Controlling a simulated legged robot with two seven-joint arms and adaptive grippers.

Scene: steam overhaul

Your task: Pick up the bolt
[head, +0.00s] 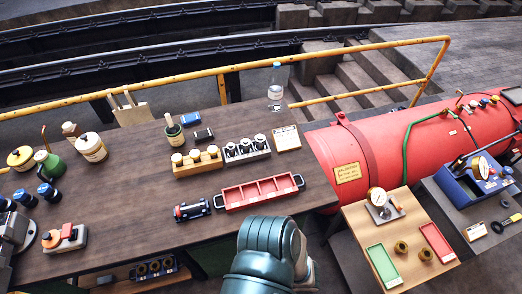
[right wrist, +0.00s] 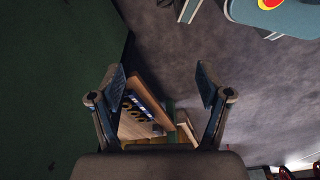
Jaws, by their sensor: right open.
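I cannot make out a bolt for certain in either view. Two blocks hold upright parts on the workbench (head: 130,231): a wooden block (head: 198,161) with cream-topped pieces and a pale block (head: 246,150) with dark and silver pieces. These are too small to identify. My right gripper (right wrist: 160,84) is open and empty in the right wrist view, its two fingers wide apart. It is above a low wooden shelf beside the bench's green side. My left gripper is not in view.
A red compartment tray (head: 259,205) looks empty on the bench. A blue rack (head: 155,268) with several ring-like parts is on the lower shelf. A red boiler (head: 385,140) stands right. A wooden board (head: 377,261) holds a gauge, two brass nuts and green and red trays.

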